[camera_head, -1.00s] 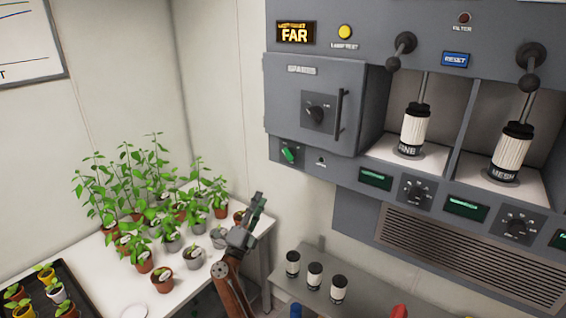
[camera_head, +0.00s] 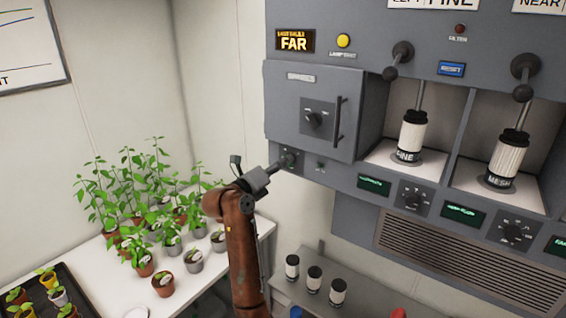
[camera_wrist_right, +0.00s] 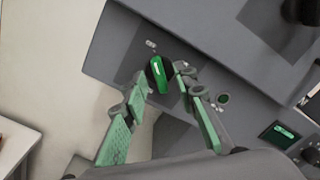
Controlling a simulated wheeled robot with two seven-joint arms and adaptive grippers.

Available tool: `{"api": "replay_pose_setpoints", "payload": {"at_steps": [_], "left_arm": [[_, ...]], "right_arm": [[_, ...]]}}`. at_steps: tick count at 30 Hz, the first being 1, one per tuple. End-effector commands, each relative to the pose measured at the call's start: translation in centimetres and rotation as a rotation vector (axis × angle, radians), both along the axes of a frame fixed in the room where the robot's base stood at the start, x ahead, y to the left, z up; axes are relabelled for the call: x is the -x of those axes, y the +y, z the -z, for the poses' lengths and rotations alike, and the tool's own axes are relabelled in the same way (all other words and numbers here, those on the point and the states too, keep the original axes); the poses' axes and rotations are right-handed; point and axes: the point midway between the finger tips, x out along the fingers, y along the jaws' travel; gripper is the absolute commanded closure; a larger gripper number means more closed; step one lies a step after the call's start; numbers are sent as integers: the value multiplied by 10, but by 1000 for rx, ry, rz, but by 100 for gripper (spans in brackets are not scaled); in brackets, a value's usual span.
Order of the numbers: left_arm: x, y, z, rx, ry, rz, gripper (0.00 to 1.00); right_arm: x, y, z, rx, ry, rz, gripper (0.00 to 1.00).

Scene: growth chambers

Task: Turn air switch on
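The air switch is likely the green rotary knob (camera_wrist_right: 160,75) with a pale pointer line, on a dark plate at the lower left of the grey panel. In the right wrist view it lies between the two fingertips of my right gripper (camera_wrist_right: 163,80), which are apart on either side of it. I cannot tell whether the fingers touch it. In the head view my right gripper (camera_head: 284,164) is at the panel's lower left corner and hides most of the knob. My left gripper is not in view.
The grey panel (camera_head: 330,38) carries a closed cabinet door (camera_head: 282,115) above the switch. Dials and green displays (camera_head: 374,185) run to the right. A white table (camera_head: 195,285) with potted plants stands at the left. Several small canisters (camera_head: 313,279) stand on a lower shelf.

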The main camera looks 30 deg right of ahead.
Motion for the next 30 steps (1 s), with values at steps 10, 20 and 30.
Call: {"api": "replay_pose_setpoints", "payload": {"at_steps": [10, 20, 30], "left_arm": [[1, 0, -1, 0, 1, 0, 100], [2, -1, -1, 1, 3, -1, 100], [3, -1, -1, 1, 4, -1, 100]], "right_arm": [[-3, -8, 1, 0, 0, 0, 74], [-3, -7, 0, 1, 0, -1, 93], [-3, -7, 0, 1, 0, -1, 100]]}}
